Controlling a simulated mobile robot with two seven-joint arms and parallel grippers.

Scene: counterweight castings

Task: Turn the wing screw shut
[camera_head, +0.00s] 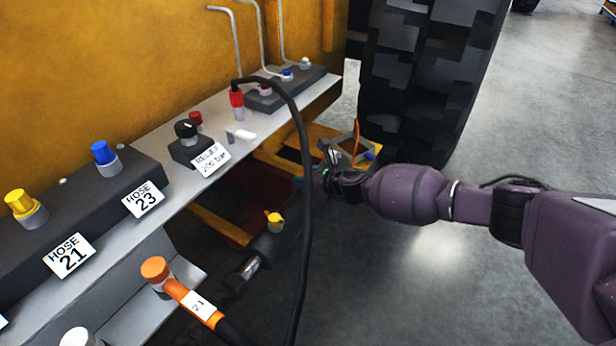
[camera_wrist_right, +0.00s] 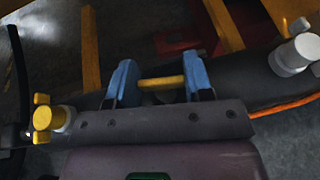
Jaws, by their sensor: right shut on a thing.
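My right gripper (camera_head: 328,174) reaches in from the right in the head view, over a dark cylindrical body low in front of the machine. In the right wrist view its two blue fingertips (camera_wrist_right: 160,82) are closed on a yellow bar, which looks like the wing of the wing screw (camera_wrist_right: 162,83). The screw's lower part is hidden by the gripper. In the head view the gripper and hose cover the held part. Another yellow winged cap (camera_head: 273,221) sits on the dark body to the gripper's left; a similar one shows in the wrist view (camera_wrist_right: 44,118). My left gripper is not in view.
A black hose (camera_head: 304,150) hangs just left of my right gripper. A grey ledge (camera_head: 262,122) carries labelled hose ports and a black knob (camera_head: 186,129). An orange-handled hose end (camera_head: 180,290) is lower left. A big tyre (camera_head: 425,80) stands behind; floor at right is clear.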

